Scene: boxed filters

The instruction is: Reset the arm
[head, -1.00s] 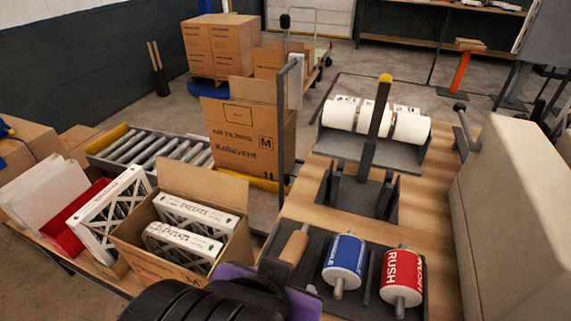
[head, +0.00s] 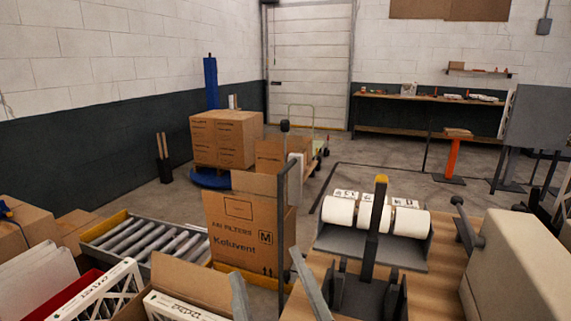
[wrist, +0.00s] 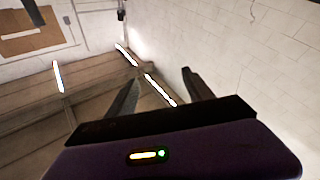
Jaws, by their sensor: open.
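My gripper (wrist: 160,80) is open and empty in the wrist view, its two dark fingers apart above the purple body. In the head view two grey fingers of my gripper (head: 266,262) stick up at the bottom edge, in front of the tall Koluvent carton (head: 245,230). The rest of the arm is out of frame.
An open carton with white-framed filters (head: 180,306) is at the lower left, by a roller conveyor (head: 140,238). White rolls (head: 340,211) lie in a grey cradle on the wooden table (head: 450,262). A beige casing (head: 525,265) stands at the right. Floor behind is partly clear.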

